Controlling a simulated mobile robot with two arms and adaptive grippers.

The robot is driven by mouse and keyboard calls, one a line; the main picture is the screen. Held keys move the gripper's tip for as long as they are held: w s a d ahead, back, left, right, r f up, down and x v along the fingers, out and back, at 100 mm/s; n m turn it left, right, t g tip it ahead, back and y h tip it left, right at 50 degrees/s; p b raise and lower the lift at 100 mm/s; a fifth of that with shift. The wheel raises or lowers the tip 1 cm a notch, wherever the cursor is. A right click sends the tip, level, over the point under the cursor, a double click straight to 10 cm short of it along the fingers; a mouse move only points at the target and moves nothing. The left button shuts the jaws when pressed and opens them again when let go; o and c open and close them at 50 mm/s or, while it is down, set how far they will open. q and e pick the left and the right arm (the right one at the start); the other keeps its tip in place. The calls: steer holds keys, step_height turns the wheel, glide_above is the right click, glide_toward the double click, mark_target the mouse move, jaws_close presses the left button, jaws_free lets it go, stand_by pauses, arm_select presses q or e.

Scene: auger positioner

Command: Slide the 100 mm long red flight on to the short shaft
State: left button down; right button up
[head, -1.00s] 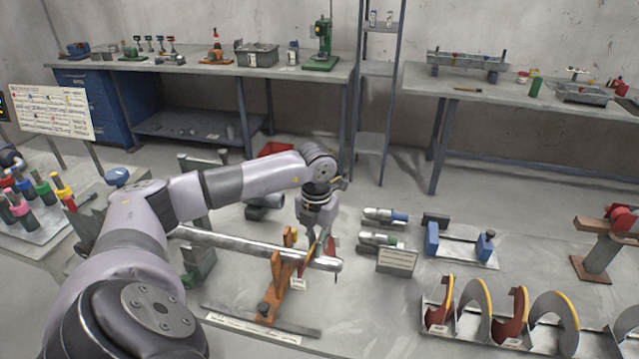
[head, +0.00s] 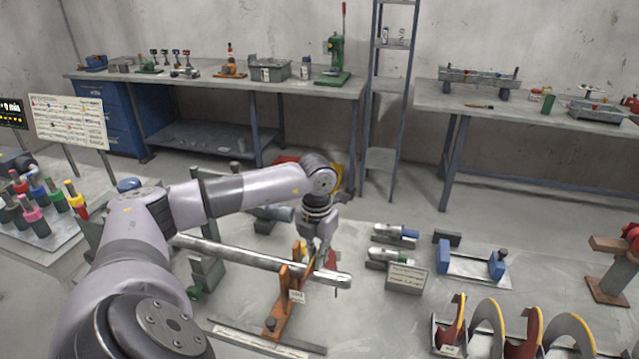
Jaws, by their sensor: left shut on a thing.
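A long grey metal shaft (head: 235,253) lies roughly level across the stand, its free end at the right. An orange upright support (head: 283,300) with a small white tag stands beside the shaft near that end. My left gripper (head: 322,262) points down at the shaft near its free end. It is shut on a red flight (head: 331,260), of which only a small part shows. The gripper and the shaft hide the rest, so I cannot tell whether the flight is around the shaft or beside it. My right gripper is out of view.
A rack at the lower right holds several red (head: 447,333) and grey flights with yellow edges. A small sign (head: 406,278) and a blue-ended fixture (head: 470,262) stand right of the shaft end. Coloured-handled tools (head: 35,215) stand at the left. Workbenches line the wall.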

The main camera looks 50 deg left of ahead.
arm_select(q)
steer(key=shift+s+a, duration=0.2)
steer(key=shift+a, duration=0.15)
steer(key=c, duration=1.7)
jaws_free()
steer(key=shift+d+r, duration=0.1)
steer(key=shift+o, duration=0.5)
steer(key=shift+s, duration=0.1)
step_height(320, 180, up, 12)
